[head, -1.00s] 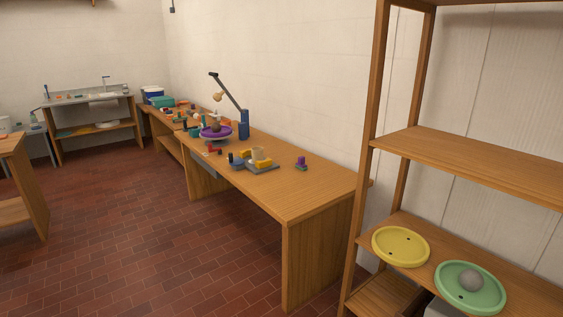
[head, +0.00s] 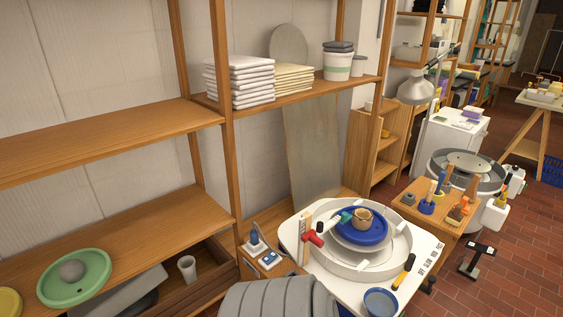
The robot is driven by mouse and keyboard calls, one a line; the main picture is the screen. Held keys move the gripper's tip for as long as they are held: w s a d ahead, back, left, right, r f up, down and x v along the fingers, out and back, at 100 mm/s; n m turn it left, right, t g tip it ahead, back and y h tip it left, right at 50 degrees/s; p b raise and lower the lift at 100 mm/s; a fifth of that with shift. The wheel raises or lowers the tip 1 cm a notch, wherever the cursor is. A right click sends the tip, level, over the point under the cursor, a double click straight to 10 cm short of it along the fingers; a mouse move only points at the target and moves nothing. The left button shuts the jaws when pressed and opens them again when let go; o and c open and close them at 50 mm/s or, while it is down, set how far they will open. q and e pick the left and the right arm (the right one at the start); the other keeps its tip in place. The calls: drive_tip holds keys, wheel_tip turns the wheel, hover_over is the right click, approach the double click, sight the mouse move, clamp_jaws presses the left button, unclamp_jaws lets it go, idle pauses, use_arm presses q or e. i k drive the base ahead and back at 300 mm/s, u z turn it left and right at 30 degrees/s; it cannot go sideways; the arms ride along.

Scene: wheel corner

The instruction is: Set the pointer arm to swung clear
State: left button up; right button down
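A white pottery wheel (head: 432,246) stands at the lower centre right of the head view. Its blue round bat (head: 361,236) carries a small tan pot (head: 362,217). A wooden post (head: 303,240) stands at the left of the wheel's basin. A pointer arm (head: 327,228) with red and teal parts shows beside this post and reaches over the basin rim toward the pot. Its teal end (head: 341,218) appears close to the pot; I cannot tell whether they touch. Neither of my grippers is in view.
A small wooden table (head: 408,213) with tools and another wheel (head: 436,170) are at the right. A grey ribbed shape I cannot identify fills the bottom centre.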

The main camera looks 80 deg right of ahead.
sight(321, 228)
drive_tip(key=z, duration=1.7)
drive_tip(key=i, duration=1.75)
drive_tip(key=z, duration=1.3)
